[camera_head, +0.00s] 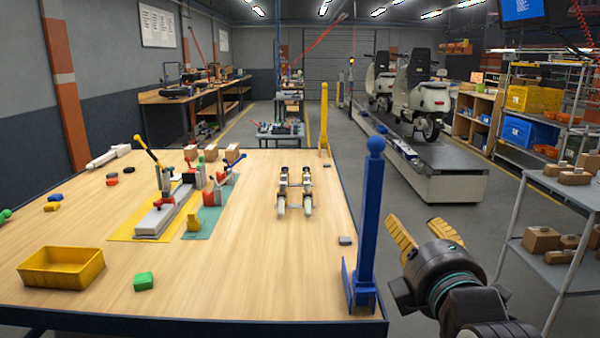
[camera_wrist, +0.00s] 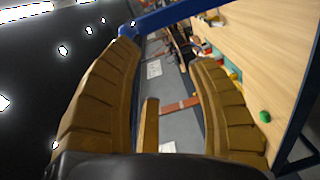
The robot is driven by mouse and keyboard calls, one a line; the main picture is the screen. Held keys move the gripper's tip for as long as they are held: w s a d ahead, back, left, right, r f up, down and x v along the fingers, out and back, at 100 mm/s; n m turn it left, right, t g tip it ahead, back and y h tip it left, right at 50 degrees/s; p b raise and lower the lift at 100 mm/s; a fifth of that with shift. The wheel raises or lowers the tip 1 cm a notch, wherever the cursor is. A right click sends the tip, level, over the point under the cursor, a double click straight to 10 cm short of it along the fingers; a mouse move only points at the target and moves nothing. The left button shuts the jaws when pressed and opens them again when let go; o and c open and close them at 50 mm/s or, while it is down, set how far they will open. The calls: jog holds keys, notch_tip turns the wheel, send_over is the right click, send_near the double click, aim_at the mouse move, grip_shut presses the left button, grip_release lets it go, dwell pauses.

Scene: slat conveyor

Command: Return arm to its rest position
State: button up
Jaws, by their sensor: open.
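My gripper (camera_head: 421,238) is at the right in the head view, past the table's right edge and beside the blue post. In the wrist view the open fingers (camera_wrist: 165,75) frame the distant wall and floor, and the view is tilted. My arm reaches in from the lower right corner of the head view. The wooden table (camera_head: 250,270) lies to the left of my gripper.
A blue post (camera_head: 369,220) stands at the table's right corner, close to my gripper. A grey shelf rack (camera_head: 560,270) with brown boxes stands to the right. On the table are a yellow tray (camera_head: 62,268), a green block (camera_head: 144,281) and a clamp fixture (camera_head: 165,210). Floor shows behind my gripper.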

jog(key=s+f+m+g+p, duration=0.6)
jog(key=s+f+m+g, duration=0.7)
jog(key=s, duration=0.6)
notch_tip(320, 180, down, 2)
jog(key=m, duration=0.3)
jog(key=shift+s+f+m, duration=0.2)
jog(key=shift+f+m, duration=0.05)
jog(key=shift+m, duration=0.15)
